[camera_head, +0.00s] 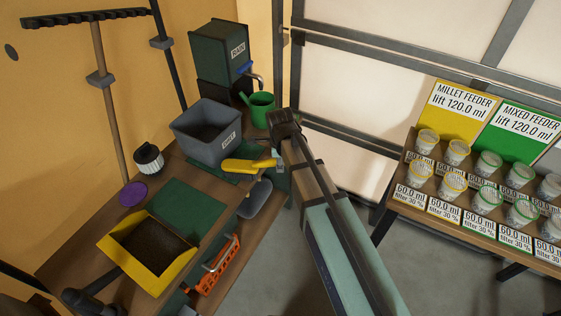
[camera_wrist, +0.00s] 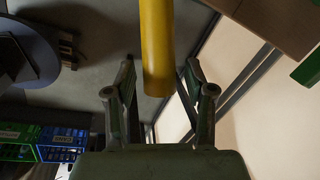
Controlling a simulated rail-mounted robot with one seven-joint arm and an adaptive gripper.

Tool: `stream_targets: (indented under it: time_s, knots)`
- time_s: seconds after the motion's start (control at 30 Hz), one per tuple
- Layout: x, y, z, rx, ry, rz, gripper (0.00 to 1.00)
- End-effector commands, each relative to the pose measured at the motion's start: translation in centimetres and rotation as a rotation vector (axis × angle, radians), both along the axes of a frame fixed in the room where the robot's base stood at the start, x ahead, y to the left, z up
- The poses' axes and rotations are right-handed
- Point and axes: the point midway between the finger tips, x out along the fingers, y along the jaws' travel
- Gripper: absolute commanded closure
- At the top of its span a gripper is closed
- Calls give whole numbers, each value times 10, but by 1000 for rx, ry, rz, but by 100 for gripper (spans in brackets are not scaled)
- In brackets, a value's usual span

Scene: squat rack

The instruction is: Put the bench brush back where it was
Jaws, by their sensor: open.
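A yellow tool with a handle (camera_head: 246,164) lies on the bench in front of the grey bin. Its form is too small to tell brush from scoop, and I cannot pick out bristles. In the wrist view a yellow round handle (camera_wrist: 157,45) reaches down from the top edge, its end between my fingers. My gripper (camera_wrist: 159,80) is open, with a finger on each side of the handle and visible gaps. In the head view my gripper (camera_head: 279,164) is at the right end of the yellow tool, partly hidden by my arm.
The grey bin (camera_head: 207,133), a green watering can (camera_head: 262,108) and a dark dispenser (camera_head: 220,58) stand behind. A yellow soil tray (camera_head: 150,252), green mat (camera_head: 184,209) and purple disc (camera_head: 132,194) are nearer. An orange crate (camera_head: 218,266) sits lower; cups fill the right-hand rack (camera_head: 405,170).

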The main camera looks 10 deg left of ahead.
Motion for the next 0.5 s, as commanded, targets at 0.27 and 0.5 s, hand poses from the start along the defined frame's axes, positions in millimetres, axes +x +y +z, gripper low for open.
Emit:
stream_targets:
  time_s: [0.27, 0.5]
  knots:
    - [-7, 0, 37, 1, -4, 0, 46]
    - [-15, -1, 76, 1, -3, 1, 46]
